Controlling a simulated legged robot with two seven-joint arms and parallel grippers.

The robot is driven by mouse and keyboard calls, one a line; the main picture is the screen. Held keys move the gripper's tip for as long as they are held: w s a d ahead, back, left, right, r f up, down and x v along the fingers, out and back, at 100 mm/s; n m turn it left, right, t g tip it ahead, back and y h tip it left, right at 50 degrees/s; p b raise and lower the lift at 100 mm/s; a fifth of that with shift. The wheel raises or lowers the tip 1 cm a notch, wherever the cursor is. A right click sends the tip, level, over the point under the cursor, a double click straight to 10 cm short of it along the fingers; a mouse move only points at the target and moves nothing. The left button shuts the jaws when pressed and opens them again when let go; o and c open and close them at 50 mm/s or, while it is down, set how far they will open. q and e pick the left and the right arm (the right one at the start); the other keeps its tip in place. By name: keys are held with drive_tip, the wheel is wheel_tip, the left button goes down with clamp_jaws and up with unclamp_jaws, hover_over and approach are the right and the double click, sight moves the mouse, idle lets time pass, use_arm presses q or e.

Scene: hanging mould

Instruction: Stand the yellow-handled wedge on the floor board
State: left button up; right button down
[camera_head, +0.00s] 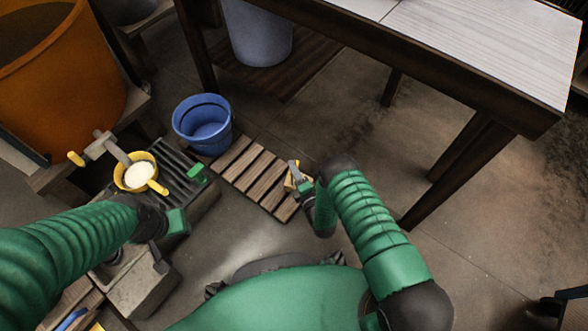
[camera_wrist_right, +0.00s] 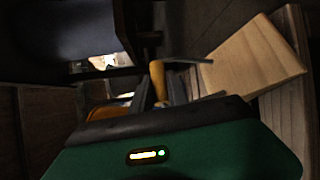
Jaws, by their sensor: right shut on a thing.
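My right gripper (camera_head: 296,180) is over the right end of the slatted wooden floor board (camera_head: 247,168). It is shut on the yellow-handled wedge (camera_head: 289,184), which is mostly hidden behind the gripper in the head view. In the right wrist view, the yellow handle (camera_wrist_right: 157,78) stands between the dark fingers, and a pale wooden block face (camera_wrist_right: 252,58) shows to its right. Board slats (camera_wrist_right: 290,105) lie beyond it. I cannot tell whether the wedge touches the board. My left gripper (camera_head: 177,221) is at the left, and its fingers are not clear.
A blue bucket (camera_head: 203,125) stands behind the board's left end. A yellow cup with white contents (camera_head: 138,175) is by a dark grate at left. A table (camera_head: 470,75) with dark legs stands at right. Floor in front of the board is clear.

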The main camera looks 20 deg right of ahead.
drive_tip(key=shift+f+b, duration=0.45)
drive_tip(key=shift+f, duration=0.05)
drive_tip(key=c, duration=1.2)
unclamp_jaws()
